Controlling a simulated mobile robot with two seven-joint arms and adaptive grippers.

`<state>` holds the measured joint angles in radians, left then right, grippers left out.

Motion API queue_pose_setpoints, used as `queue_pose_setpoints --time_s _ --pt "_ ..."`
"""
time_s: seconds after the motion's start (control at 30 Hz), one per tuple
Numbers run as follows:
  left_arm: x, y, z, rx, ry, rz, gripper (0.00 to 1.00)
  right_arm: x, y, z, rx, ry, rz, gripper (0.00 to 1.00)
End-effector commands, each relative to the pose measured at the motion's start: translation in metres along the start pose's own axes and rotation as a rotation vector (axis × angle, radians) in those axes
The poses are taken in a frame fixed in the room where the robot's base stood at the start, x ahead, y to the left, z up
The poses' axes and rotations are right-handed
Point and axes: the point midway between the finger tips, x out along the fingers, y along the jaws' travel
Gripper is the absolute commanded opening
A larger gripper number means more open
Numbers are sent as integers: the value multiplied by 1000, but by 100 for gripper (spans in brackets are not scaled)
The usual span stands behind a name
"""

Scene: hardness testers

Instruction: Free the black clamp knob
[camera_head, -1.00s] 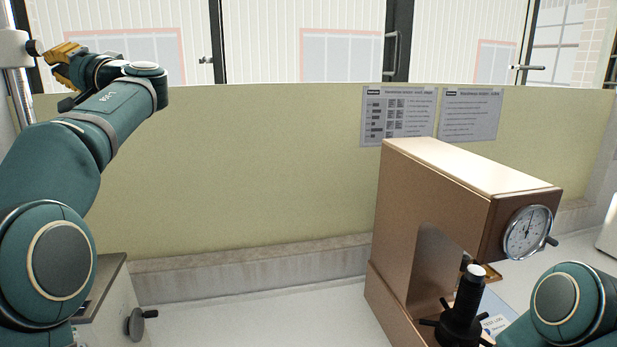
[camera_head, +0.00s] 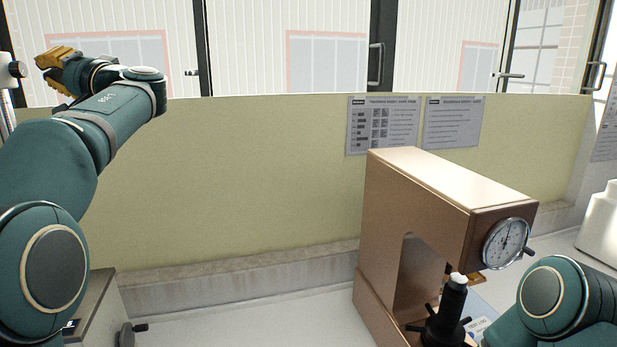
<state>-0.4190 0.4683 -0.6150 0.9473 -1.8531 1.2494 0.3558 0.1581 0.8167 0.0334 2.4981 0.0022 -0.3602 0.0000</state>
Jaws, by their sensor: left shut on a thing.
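A black knob (camera_head: 17,69) sits on a pale upright post (camera_head: 5,82) at the far left edge, partly cut off by the picture. My left gripper (camera_head: 46,72), with yellow fingers, is raised just right of this knob.
A brown hardness tester (camera_head: 436,205) with a round dial (camera_head: 506,243) and black spindle (camera_head: 446,312) stands right of centre. A grey box (camera_head: 92,310) with a side knob (camera_head: 127,335) is at lower left. The bench between is clear before a yellow-green panel (camera_head: 250,180).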

Motion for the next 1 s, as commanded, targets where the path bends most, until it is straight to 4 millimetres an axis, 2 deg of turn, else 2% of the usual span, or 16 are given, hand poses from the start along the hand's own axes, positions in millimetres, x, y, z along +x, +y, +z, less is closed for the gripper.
queue_pose_setpoints --time_s 0.53,0.7,1.0 --pt "50 2 29 1 -2 1 0 -1 0 0 -1 -1 0 47" --pt "58 2 32 1 -1 0 0 0 0 0 0 0 0 47" --pt "59 1 33 1 0 1 0 0 0 0 0 0 0 47"
